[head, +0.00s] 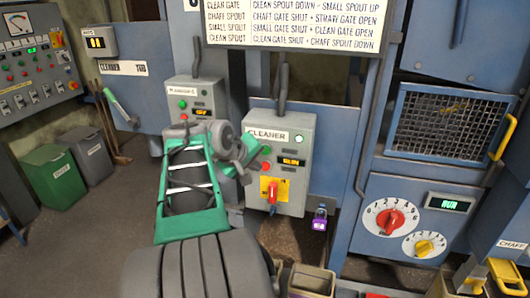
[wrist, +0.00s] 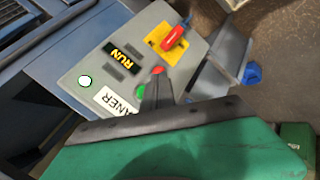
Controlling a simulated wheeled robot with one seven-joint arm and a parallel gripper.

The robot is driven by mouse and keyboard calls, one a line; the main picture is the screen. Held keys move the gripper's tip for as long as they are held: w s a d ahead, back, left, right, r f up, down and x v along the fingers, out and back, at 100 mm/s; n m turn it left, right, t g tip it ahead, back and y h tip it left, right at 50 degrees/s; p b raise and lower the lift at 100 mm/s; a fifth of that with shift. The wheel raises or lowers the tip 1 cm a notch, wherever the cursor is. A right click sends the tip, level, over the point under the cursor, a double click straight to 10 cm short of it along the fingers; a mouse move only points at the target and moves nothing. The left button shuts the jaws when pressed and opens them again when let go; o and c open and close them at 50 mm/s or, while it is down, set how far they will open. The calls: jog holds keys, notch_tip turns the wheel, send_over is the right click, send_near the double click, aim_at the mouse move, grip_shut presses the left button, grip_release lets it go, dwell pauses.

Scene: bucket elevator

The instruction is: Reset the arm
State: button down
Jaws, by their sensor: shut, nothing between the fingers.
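My gripper (head: 246,155) is in front of the left side of the grey cleaner control box (head: 308,185) in the head view. In the wrist view the dark fingers (wrist: 157,88) are shut and empty, close over the box face beside the red button (wrist: 158,70) and the green button (wrist: 141,90). I cannot tell whether they touch the box. The box display (wrist: 124,56) reads RUN, and a white lamp (wrist: 84,81) is lit. A red rotary switch (wrist: 173,37) sits on a yellow plate. My arm rises from the bottom centre of the head view.
A second grey control box (head: 195,100) hangs left of the cleaner box. A blue machine with a red dial (head: 390,222) and a mesh window (head: 448,125) stands at right. Green (head: 60,178) and grey bins (head: 88,152) stand at left. Floor between bins and arm is clear.

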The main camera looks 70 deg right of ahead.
dwell(0.4)
jog(key=w+a+f+m+t+y, duration=0.1)
jog(key=w+a+f+m+y, duration=0.15)
jog(key=a+f, duration=0.4)
jog(key=w+a+f+m+y, duration=0.1)
jog(key=a+f+m+y, duration=0.15)
jog(key=a+f, duration=0.45)
jog(key=w+a+r+n+t+y, duration=0.1)
jog(key=w+a+n, duration=0.1)
jog(key=a, duration=0.9)
jog(key=w+a+r+n+t+y, duration=0.1)
jog(key=a+n, duration=0.4)
jog(key=a, duration=0.6)
jog(key=w+a+r+n+t+y, duration=0.1)
jog(key=w+a+n, duration=0.3)
jog(key=a, duration=0.7)
jog(key=shift+a+t+y, duration=0.2)
jog(key=shift+t+y, duration=0.1)
jog(key=shift+y, duration=0.2)
jog(key=shift+d, duration=0.15)
